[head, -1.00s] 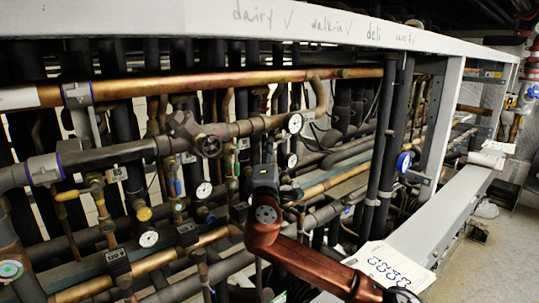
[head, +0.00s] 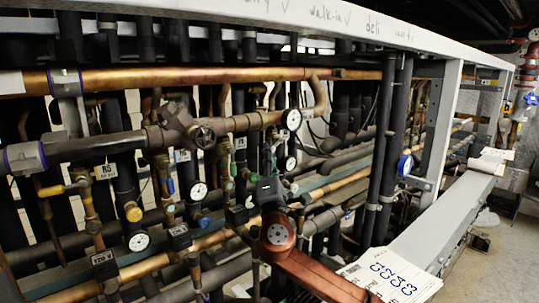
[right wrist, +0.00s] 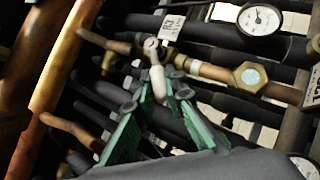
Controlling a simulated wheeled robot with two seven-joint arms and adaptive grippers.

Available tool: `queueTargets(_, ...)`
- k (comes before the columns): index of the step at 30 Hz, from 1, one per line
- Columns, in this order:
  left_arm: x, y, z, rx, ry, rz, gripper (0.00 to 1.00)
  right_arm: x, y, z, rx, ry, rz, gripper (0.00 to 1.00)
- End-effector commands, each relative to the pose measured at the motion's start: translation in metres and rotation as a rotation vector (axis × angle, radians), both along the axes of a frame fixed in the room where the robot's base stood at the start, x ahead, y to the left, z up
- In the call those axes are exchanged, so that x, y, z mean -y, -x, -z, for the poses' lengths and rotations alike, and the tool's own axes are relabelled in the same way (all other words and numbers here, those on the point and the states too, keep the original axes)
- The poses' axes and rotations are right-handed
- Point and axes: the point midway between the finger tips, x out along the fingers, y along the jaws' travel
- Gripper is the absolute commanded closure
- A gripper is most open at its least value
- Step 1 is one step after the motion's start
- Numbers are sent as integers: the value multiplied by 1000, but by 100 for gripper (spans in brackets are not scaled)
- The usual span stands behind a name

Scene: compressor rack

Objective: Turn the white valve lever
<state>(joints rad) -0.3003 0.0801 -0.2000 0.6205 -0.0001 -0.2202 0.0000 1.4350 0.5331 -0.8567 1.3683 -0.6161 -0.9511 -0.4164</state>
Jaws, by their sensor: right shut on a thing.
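The white valve lever (right wrist: 157,82) shows in the right wrist view, standing up from a fitting on a copper pipe, its upper end at a grey metal knob. My right gripper (right wrist: 156,101) has green finger pads on both sides of the lever's lower part and is shut on it. In the head view my right gripper (head: 269,188) reaches in among the pipes from the lower right; its fingertips and the lever are hidden there. My left gripper is not in view.
Copper and black insulated pipes crowd around the gripper. A round gauge (right wrist: 260,20) and a brass hex fitting (right wrist: 251,76) lie to the right in the wrist view. A grey beam (head: 440,215) with paper labels (head: 395,272) runs along the rack's front right.

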Motion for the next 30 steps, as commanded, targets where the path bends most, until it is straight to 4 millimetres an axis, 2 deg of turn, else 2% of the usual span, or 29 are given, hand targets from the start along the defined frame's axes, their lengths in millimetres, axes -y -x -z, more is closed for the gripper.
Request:
queueTargets(2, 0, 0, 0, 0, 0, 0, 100, 2, -1, -1, -1, -2, 3, 100)
queueTargets(3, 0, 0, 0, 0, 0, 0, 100, 2, -1, -1, -1, -2, 3, 87)
queueTargets(10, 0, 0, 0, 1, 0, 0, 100, 1, 0, -1, 0, -2, 1, 71)
queueTargets(20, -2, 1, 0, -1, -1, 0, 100, 0, 2, 1, 0, -2, -1, 71)
queueTargets(30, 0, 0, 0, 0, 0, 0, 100, 0, 43, 27, -1, -4, -2, 71)
